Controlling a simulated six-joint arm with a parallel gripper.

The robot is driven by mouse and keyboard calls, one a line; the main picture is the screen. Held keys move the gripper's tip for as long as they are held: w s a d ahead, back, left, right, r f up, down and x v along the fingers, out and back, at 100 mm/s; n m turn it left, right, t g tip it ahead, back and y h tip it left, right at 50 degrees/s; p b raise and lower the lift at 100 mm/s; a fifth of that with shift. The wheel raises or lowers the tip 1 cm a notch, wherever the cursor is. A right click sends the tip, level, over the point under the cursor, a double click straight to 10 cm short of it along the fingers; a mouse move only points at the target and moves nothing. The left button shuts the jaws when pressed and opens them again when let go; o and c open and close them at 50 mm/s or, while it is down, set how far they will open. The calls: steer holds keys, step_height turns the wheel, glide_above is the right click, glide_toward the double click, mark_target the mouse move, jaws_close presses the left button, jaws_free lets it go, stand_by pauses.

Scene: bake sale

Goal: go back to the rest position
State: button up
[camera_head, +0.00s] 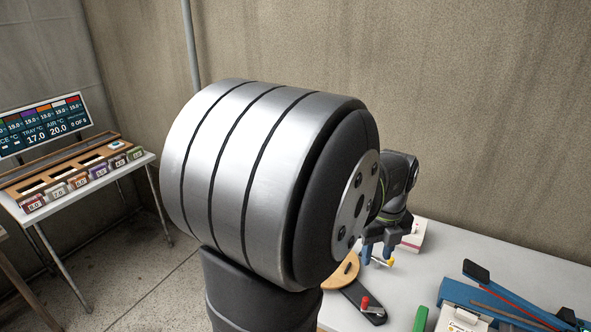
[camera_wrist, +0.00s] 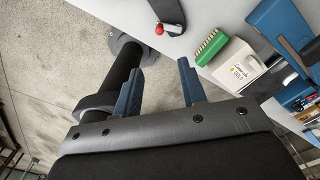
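My gripper (camera_head: 378,252) is at the right of my large arm link in the head view, over the white table (camera_head: 480,250). In the wrist view its two blue fingers stand wide apart, with nothing between the fingertips (camera_wrist: 158,76). The gripper is open and empty. The wrist view shows bare floor beyond the fingers and the table edge to the upper right. My arm link hides much of the middle of the head view.
On the table are a wooden half-round piece (camera_head: 346,271), a black piece with a red knob (camera_head: 366,302), a green piece (camera_head: 420,319), a labelled white box (camera_head: 462,319) and a blue device (camera_head: 476,295). A rack (camera_head: 75,180) and display (camera_head: 45,128) stand left.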

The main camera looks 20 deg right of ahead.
mark_target(366, 302)
steer(key=shift+f, duration=0.1)
step_height(366, 302, down, 17)
steer(key=shift+f, duration=0.1)
stand_by(0.5)
steer(key=shift+a+f, duration=0.1)
steer(key=shift+f, duration=0.1)
steer(key=shift+s+a+r+n, duration=0.1)
steer(key=shift+s+r+n, duration=0.15)
steer(key=shift+n, duration=0.55)
steer(key=s+n, duration=0.1)
steer(key=n, duration=0.1)
steer(key=shift+s+n, duration=0.1)
steer(key=shift+n, duration=0.3)
steer(key=n, duration=0.1)
steer(key=s+n, duration=0.1)
steer(key=n, duration=0.2)
steer(key=shift+s, duration=0.3)
steer(key=n, duration=0.2)
steer(key=s+d+n, duration=0.1)
steer(key=n, duration=0.1)
steer(key=shift+s+n, duration=0.2)
steer(key=shift+n, duration=0.1)
steer(key=shift+s+d+n, duration=0.25)
steer(key=shift+d+n, duration=0.1)
steer(key=shift+n, duration=0.75)
steer(key=shift+s+d+n, duration=0.25)
steer(key=shift+d+n, duration=0.05)
steer(key=shift+n, duration=0.8)
